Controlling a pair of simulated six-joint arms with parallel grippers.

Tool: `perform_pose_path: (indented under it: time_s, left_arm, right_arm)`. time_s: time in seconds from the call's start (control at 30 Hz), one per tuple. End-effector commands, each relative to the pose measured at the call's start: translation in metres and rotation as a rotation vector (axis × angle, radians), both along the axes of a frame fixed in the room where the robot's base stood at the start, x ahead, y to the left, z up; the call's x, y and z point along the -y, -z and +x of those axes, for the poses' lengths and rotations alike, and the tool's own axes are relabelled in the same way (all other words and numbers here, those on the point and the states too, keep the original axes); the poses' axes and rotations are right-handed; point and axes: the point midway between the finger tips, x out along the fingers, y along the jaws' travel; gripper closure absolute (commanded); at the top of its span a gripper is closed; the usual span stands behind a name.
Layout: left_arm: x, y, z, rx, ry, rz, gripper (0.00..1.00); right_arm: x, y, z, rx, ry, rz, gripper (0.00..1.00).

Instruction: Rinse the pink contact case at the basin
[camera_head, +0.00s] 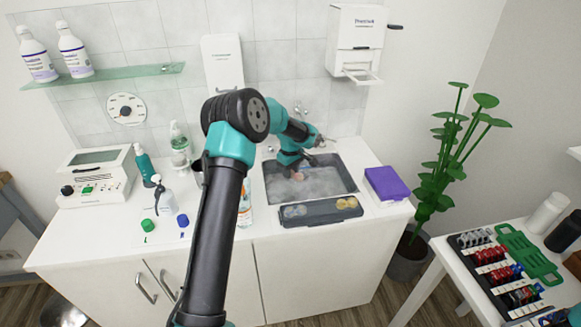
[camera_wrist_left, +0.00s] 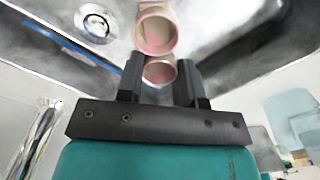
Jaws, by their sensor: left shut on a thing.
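The pink contact case (camera_wrist_left: 155,30) shows in the left wrist view as two round, open pink cups joined together. My left gripper (camera_wrist_left: 160,74) is shut on it, with the lower cup between the dark fingers. In the head view the left gripper (camera_head: 295,168) reaches down into the grey basin (camera_head: 336,182), and only a small pink bit of the case (camera_head: 298,176) shows below it. The basin looks hazy inside; whether this is water or steam I cannot tell. A round drain (camera_wrist_left: 95,22) shows beside the case in the wrist view. The right gripper is not in view.
A dark tray (camera_head: 320,214) with round yellowish things stands at the basin's front edge. A purple box (camera_head: 387,184) lies right of the basin. Bottles, including a green one (camera_head: 145,165), and a white device (camera_head: 95,178) stand on the left counter. A dispenser (camera_head: 356,40) hangs above.

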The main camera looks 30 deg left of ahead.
Motion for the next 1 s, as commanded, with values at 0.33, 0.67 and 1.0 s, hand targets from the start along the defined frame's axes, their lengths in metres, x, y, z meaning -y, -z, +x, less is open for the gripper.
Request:
perform_pose_path:
  time_s: [0.33,0.67,1.0]
  left_arm:
    - [0.000,0.028,0.000,-0.001,0.001,0.000,0.88]
    - [0.000,0.053,0.000,-0.002,0.000,-0.001,0.88]
    - [0.000,0.071,0.000,-0.001,0.000,0.000,0.88]
  right_arm:
    - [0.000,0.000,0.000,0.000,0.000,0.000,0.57]
    - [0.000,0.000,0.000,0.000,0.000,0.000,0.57]
    - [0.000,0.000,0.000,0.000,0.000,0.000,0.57]
